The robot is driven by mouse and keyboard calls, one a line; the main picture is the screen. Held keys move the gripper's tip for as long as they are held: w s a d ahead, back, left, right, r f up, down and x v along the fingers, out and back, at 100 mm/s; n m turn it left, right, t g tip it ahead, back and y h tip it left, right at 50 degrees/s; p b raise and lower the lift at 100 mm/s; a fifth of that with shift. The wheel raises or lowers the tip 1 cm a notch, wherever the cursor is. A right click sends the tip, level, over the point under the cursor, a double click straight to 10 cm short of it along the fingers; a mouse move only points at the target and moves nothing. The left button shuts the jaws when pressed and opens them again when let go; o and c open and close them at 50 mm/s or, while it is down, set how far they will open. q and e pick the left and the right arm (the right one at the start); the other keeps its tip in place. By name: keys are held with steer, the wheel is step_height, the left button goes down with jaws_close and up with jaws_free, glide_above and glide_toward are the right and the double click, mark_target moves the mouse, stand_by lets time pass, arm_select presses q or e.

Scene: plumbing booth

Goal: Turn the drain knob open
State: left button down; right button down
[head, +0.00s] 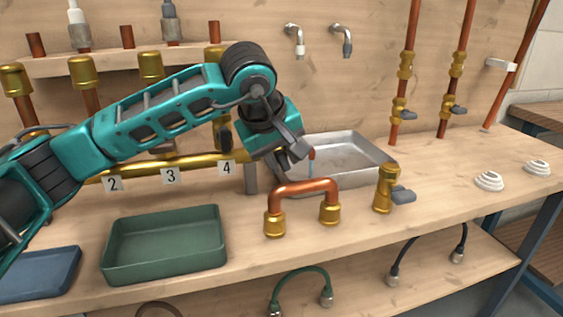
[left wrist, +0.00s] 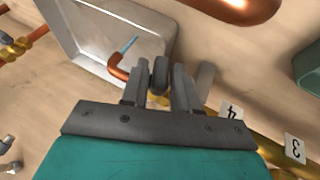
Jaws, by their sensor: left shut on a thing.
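My left gripper (head: 287,158) is at the right end of the brass manifold (head: 195,164), beside the metal sink. In the left wrist view, its two fingers (left wrist: 159,88) are shut on a dark grey knob (left wrist: 160,74), one finger on each side. In the head view the gripper largely hides this knob. A short copper outlet (left wrist: 118,69) is close to the knob and points into the sink (left wrist: 83,40). A thin pale-blue stream (left wrist: 130,46) shows at its mouth. My right gripper is in neither view.
A copper U-pipe with brass ends (head: 305,188) stands in front of the gripper. A brass valve with a grey lever (head: 385,188) is to its right. A green tray (head: 165,266) is at front left. White ribbed discs (head: 489,181) lie far right.

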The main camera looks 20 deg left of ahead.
arm_select(q)
steer(key=c, duration=1.1)
jaws_free()
steer(key=shift+o, duration=0.2)
steer(key=shift+r, duration=0.1)
steer(key=p+v, duration=0.3)
steer(key=v, duration=0.9)
steer(key=shift+s+r, duration=0.15)
steer(key=shift+r, duration=0.15)
